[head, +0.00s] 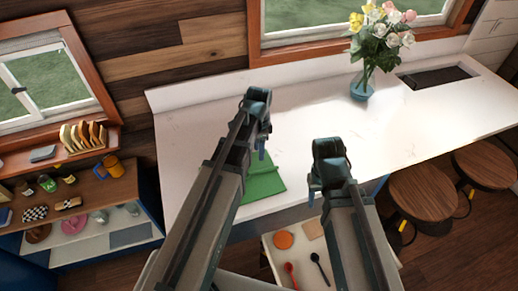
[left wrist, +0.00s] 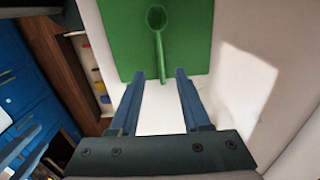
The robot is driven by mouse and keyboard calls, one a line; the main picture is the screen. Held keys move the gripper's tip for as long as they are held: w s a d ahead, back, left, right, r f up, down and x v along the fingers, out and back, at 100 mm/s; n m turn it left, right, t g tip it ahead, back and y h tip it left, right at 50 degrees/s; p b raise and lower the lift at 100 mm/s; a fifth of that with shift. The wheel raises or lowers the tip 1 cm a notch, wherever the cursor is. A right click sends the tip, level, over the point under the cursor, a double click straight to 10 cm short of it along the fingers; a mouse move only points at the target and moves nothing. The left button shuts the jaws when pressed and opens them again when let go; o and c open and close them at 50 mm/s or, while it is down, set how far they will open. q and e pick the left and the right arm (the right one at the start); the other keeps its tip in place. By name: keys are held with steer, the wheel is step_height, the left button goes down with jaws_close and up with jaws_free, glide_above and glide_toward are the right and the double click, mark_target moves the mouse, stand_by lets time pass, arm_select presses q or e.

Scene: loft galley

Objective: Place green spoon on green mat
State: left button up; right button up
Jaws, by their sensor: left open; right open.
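The green mat (head: 265,184) lies on the white counter, partly hidden by my left arm in the head view. In the left wrist view the green spoon (left wrist: 156,20) lies over the green mat (left wrist: 120,35), its bowl away from me and its handle pointing toward my gripper. My left gripper (left wrist: 161,74) is open, with the handle's end between its fingertips in the picture; I see no grip on it. My left gripper also shows in the head view (head: 263,146). The spoon is hidden there. My right gripper (head: 313,196) is open and empty, right of the mat.
A flower vase (head: 362,84) stands at the back of the counter, left of a dark sink (head: 437,76). A low white surface (head: 300,262) in front holds a red spoon, a black spoon and an orange disc. Shelves at left hold several items. The counter's middle is clear.

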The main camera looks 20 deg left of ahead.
arm_select(q)
steer(key=shift+r, duration=0.45)
steer(key=s+d+n+y, duration=0.1)
steer(key=s+d+n, duration=0.6)
steer(key=s+d, duration=0.3)
steer(key=s, duration=0.4)
steer(key=shift+s+d+n, duration=0.25)
steer(key=shift+d+n, duration=0.05)
steer(key=shift+d, duration=0.05)
steer(key=shift+s, duration=0.1)
